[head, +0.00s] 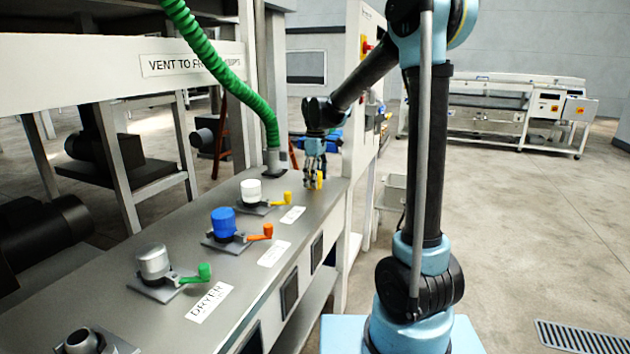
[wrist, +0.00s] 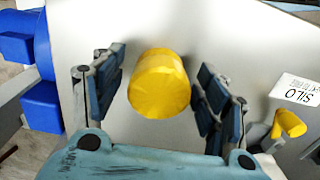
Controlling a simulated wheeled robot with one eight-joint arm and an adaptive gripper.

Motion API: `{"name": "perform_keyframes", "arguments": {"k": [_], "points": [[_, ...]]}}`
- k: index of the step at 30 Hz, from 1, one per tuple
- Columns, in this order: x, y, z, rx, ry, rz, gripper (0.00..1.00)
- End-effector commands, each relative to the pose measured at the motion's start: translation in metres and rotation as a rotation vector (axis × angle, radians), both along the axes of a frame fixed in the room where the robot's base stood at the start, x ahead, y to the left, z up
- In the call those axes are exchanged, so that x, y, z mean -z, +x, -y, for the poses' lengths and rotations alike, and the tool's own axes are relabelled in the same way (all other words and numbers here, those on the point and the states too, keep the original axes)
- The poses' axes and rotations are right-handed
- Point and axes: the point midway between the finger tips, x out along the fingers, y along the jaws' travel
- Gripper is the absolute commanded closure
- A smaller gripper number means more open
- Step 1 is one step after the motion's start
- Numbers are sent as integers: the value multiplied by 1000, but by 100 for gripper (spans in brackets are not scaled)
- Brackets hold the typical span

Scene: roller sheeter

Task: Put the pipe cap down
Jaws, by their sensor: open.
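The yellow pipe cap (wrist: 158,84) sits between the two fingers of my gripper (wrist: 160,88) in the wrist view. Gaps show on both sides of it, so the fingers are open and apart from it. In the head view my gripper (head: 315,178) is low over the far end of the grey counter (head: 222,262). A small part of the yellow cap (head: 320,180) shows there by the fingers. The cap appears to rest on the counter, but its underside is hidden.
A white cap (head: 251,190), a blue cap (head: 224,221) and a silver cap (head: 153,262) stand along the counter, each beside a coloured valve handle. A green hose (head: 218,66) comes down behind them. A SILO label (wrist: 299,91) and yellow handle (wrist: 291,123) lie right of my gripper.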

Motion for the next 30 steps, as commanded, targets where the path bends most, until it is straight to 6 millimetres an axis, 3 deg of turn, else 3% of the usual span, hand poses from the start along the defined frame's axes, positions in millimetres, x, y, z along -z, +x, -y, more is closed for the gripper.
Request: {"name": "perform_keyframes", "arguments": {"k": [5, 18, 26, 30], "points": [[-21, 0, 0, 0, 0, 0, 33], [-97, 0, 0, 1, 0, 0, 33], [-117, 0, 1, 3, 0, 0, 33], [-119, -11, 15, 42, 2, 5, 33]]}}
